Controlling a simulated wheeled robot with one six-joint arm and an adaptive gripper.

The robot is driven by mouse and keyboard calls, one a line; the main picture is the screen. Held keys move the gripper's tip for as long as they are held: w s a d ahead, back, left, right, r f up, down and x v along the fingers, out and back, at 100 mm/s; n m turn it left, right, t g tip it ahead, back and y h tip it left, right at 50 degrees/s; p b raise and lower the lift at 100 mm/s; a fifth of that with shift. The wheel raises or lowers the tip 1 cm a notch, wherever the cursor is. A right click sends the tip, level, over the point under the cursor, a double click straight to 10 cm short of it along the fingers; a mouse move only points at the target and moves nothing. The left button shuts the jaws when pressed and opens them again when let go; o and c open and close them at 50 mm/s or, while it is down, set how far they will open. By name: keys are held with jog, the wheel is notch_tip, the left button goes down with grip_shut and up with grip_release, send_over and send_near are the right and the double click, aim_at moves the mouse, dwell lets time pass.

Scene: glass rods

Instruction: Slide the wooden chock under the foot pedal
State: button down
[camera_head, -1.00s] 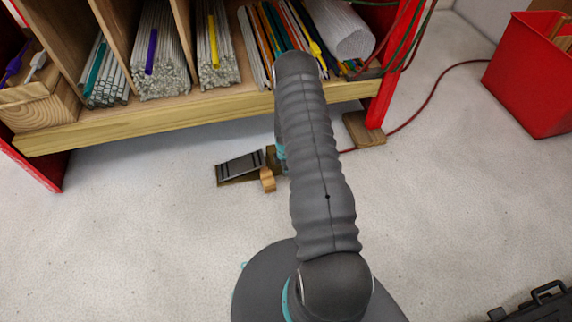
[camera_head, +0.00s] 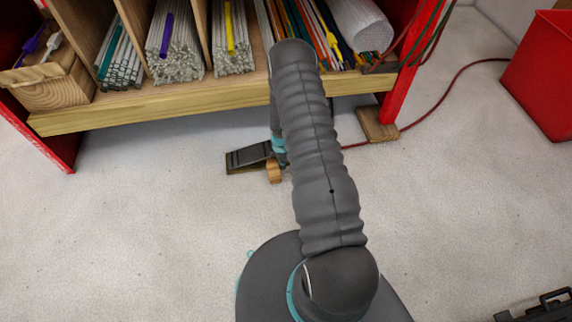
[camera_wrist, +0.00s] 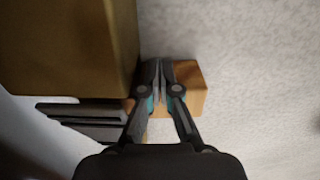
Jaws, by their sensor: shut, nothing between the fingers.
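The black ridged foot pedal (camera_head: 244,159) sits on the floor in front of the shelf in the head view. The small wooden chock (camera_head: 274,174) stands at its right front side. In the wrist view the chock (camera_wrist: 192,82) lies beneath and just right of my gripper's fingertips (camera_wrist: 162,68), and the pedal (camera_wrist: 85,118) is at the left. My gripper is shut and empty, its fingers overlapping the chock in the picture. I cannot tell whether they touch it. In the head view my arm hides most of the gripper and the area right of the pedal.
The wooden shelf (camera_head: 200,104) with rods overhangs the floor behind the pedal. A wooden block (camera_head: 377,124) is under the red post, with a red cord (camera_head: 430,105) running right. A red bin (camera_head: 545,75) stands at right. Floor left and in front is clear.

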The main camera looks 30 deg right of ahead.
jog(key=shift+d, duration=0.1)
jog(key=d, duration=0.2)
jog(key=s+d+b, duration=0.1)
jog(key=d, duration=0.1)
jog(key=shift+d+f+b, duration=0.1)
jog(key=shift+f+b, duration=0.05)
jog(key=shift+b, duration=0.15)
notch_tip(320, 180, up, 10)
jog(key=p, duration=0.1)
jog(key=shift+a+r, duration=0.2)
